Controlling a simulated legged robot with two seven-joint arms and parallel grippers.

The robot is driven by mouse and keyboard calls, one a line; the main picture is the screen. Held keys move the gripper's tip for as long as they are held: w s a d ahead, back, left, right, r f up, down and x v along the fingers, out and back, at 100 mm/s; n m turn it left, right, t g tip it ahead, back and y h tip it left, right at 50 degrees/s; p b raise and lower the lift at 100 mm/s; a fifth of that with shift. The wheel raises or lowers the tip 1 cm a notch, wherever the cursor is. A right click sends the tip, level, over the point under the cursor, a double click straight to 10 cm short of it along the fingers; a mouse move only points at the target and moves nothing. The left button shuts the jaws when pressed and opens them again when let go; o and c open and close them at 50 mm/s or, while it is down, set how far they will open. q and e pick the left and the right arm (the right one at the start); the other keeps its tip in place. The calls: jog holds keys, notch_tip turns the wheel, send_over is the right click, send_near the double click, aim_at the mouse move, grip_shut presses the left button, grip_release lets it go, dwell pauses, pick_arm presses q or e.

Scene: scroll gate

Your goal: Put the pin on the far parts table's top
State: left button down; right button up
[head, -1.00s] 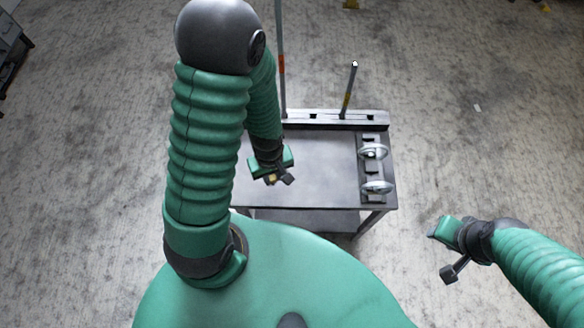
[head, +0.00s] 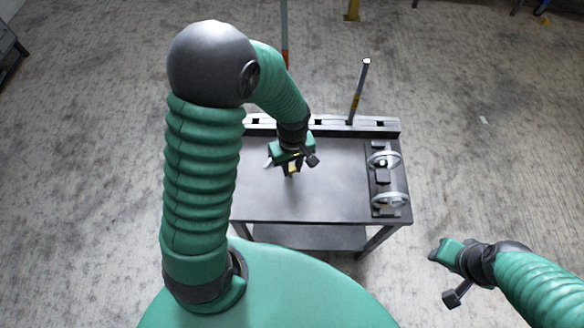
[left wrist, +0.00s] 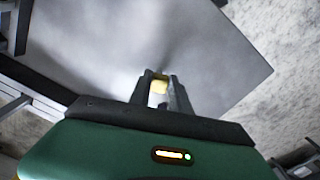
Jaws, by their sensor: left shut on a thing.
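My left gripper (head: 293,164) hangs over the bare top of a grey table (head: 325,195), towards its back edge. It is shut on a small yellow piece, which I take for the pin (head: 291,169). In the left wrist view the yellow pin (left wrist: 158,87) shows between the two dark fingers (left wrist: 160,90), with the grey tabletop (left wrist: 105,40) beyond. Most of the pin is hidden by the fingers. Whether it touches the top, I cannot tell. My right gripper (head: 452,273) is open and empty over the floor, right of the table.
A slotted rail (head: 335,129) runs along the table's back edge, with a rod with a yellow band (head: 359,92) standing in it. A taller rod (head: 285,30) rises behind my left arm. Two ringed pieces (head: 384,160) sit in a rack at the right. The middle top is clear.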

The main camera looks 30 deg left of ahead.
aim_at(293, 170)
pick_arm(q)
jog(key=c, duration=1.4)
grip_release()
jog(key=shift+c, duration=0.2)
jog(key=shift+o, duration=1.2)
jog(key=shift+d, duration=0.2)
notch_tip(293, 170, up, 12)
jog(key=p, duration=0.3)
jog(key=s+d+f+m+t, duration=0.1)
jog(key=s+d+m, duration=0.3)
jog(key=m, duration=0.6)
jog(key=shift+s+m+t, duration=0.4)
jog(key=shift+s+t, duration=0.15)
jog(key=shift+t, duration=0.25)
